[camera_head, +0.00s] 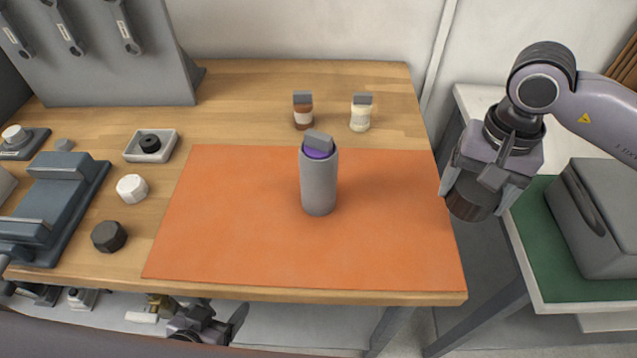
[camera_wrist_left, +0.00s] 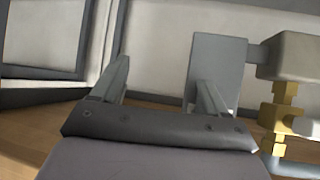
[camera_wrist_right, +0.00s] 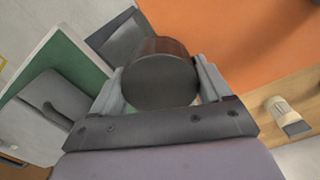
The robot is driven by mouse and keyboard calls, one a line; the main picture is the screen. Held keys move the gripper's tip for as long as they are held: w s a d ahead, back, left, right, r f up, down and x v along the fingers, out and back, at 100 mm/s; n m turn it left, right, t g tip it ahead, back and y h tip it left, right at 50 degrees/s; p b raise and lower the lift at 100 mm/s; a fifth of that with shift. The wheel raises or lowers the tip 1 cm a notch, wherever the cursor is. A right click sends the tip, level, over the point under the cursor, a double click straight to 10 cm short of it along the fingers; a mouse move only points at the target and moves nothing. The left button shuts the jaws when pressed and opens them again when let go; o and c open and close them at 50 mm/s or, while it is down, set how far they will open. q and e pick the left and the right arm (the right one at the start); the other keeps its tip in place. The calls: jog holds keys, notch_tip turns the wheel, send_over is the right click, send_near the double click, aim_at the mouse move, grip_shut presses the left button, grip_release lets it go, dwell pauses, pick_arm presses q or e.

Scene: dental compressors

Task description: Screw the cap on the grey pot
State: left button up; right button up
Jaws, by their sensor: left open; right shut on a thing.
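A tall grey pot (camera_head: 319,188) stands upright on the orange mat, with a purple part (camera_head: 318,153) in its top and a grey block (camera_head: 319,139) above that. My right gripper (camera_head: 478,198) is shut on a dark brown cylinder (camera_head: 468,204), held to the right of the table, apart from the pot. The right wrist view shows the cylinder's round dark end (camera_wrist_right: 160,82) between the fingers. I cannot tell whether it is the cap. My left gripper (camera_head: 208,322) is low by the table's front edge, open and empty in the left wrist view (camera_wrist_left: 161,80).
A brown jar (camera_head: 303,117) and a cream jar (camera_head: 361,118) stand behind the orange mat (camera_head: 240,230). A white knob (camera_head: 132,188), a black knob (camera_head: 109,236) and a small tray (camera_head: 134,157) lie left. A grey case (camera_head: 600,220) sits on the right-hand table.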

jog(key=n, duration=0.2)
jog(key=d+f+n, duration=0.1)
jog(key=n, duration=0.1)
jog(key=shift+s+f, duration=0.15)
jog(key=shift+s, duration=0.05)
